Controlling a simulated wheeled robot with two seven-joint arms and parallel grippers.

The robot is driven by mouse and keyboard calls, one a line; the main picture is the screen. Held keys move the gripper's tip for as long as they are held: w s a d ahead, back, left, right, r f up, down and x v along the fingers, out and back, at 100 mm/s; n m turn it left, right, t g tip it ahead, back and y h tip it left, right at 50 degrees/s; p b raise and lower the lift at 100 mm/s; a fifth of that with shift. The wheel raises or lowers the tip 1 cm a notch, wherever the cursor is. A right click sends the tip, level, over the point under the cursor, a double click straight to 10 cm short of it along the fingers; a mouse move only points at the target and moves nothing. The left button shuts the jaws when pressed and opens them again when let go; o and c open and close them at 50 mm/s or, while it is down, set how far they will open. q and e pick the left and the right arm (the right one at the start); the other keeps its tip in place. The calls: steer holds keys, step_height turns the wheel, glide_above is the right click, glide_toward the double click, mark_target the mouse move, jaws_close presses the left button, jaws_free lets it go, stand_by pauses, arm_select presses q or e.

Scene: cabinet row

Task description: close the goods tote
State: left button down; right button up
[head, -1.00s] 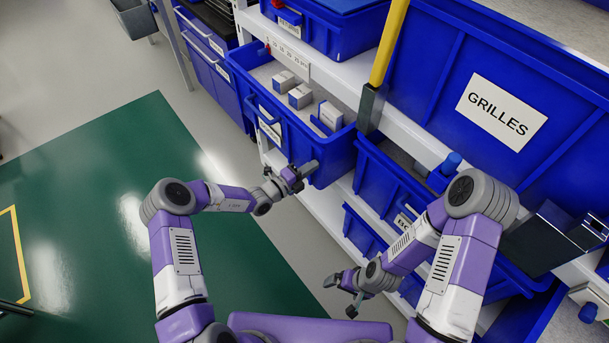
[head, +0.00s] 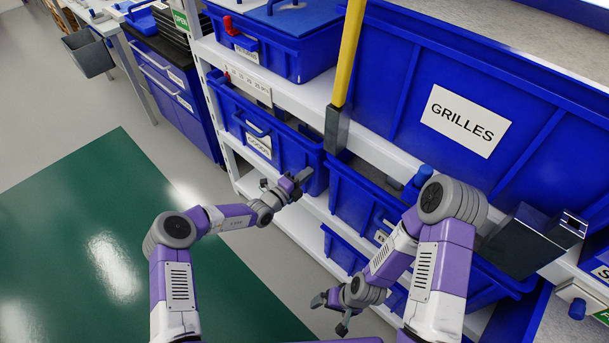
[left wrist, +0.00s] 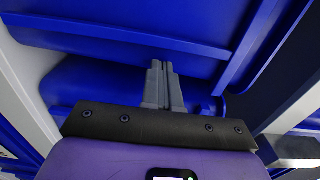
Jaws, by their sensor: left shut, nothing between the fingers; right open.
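The goods tote (head: 285,150) is a blue bin with a white label and a front handle, on the middle shelf at left of centre in the head view. Its front rim sits just forward of the shelf edge above, with only a narrow strip of its inside showing. My left gripper (head: 302,179) is shut and empty at the lower right of the tote's front. In the left wrist view its closed fingers (left wrist: 161,82) point at blue bin surfaces; I cannot tell whether they touch. My right gripper (head: 331,302) is open and empty, low in front of the shelves.
A yellow post (head: 348,55) with a dark foot stands right of the tote. A large blue bin marked GRILLES (head: 463,120) is at right. Another blue bin (head: 355,205) sits beside the goods tote. The green floor (head: 90,230) at left is clear.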

arm_select(q)
steer(key=p+v, duration=0.4)
steer(key=v, duration=1)
steer(key=shift+d, duration=0.1)
steer(key=s+d+f+m+g, duration=0.3)
steer(key=s+m+g, duration=0.2)
steer(key=s+m, duration=0.35)
steer(key=s+d+f+m+g, duration=0.35)
steer(key=s+m+g, duration=0.3)
steer(key=s, duration=0.25)
steer(key=s+a+f+m+y, duration=0.1)
steer(key=s+a+m+y, duration=0.3)
steer(key=m, duration=0.9)
steer(key=s+a+f+m+y, duration=0.2)
steer(key=s+a+m+y, duration=0.3)
steer(key=m, duration=0.8)
steer(key=s+a, duration=0.1)
steer(key=s, duration=0.2)
steer(key=shift+s+a+f+m+p, duration=0.15)
steer(key=shift+s+a+m+p, duration=0.15)
steer(key=shift+s+m+p, duration=0.1)
